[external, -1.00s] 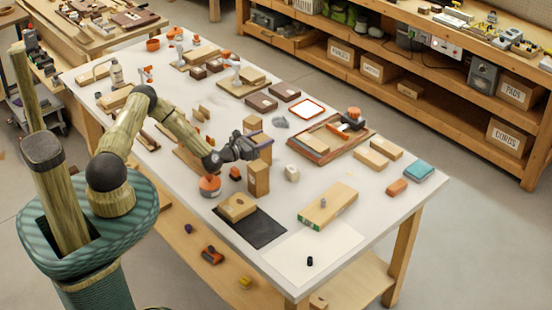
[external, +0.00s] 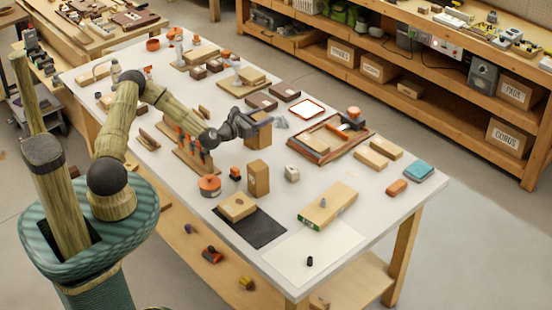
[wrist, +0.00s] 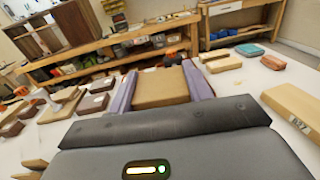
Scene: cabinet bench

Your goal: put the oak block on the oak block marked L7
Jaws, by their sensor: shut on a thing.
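My gripper (external: 268,121) is above the middle of the table, up and beyond the upright oak block in the external view. In the wrist view an oak block (wrist: 160,86) sits between the two purplish fingers, and the gripper is shut on it.
Two oak blocks (external: 371,159) lie near the far edge.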

